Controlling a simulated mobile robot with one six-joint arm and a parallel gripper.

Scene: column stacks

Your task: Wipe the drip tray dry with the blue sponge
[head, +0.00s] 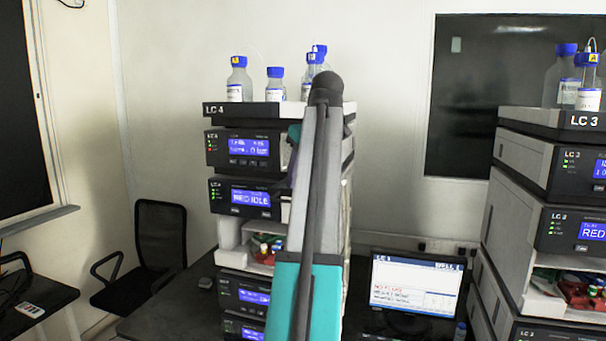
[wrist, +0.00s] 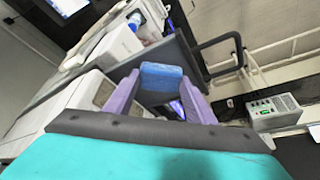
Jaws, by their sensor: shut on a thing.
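My gripper (wrist: 162,88) has purple fingers and is shut on the blue sponge (wrist: 164,76), which sits between the fingertips in the wrist view. I cannot pick out the drip tray for certain in either view. The LC 4 stack (head: 235,109) has an open bay (head: 263,246) with a pale ledge and small coloured parts, partly hidden by my arm.
Several blue-capped bottles (head: 239,80) stand on top of LC 4. A black chair (head: 160,235) is at the left. A grey box (wrist: 273,112) shows in the wrist view.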

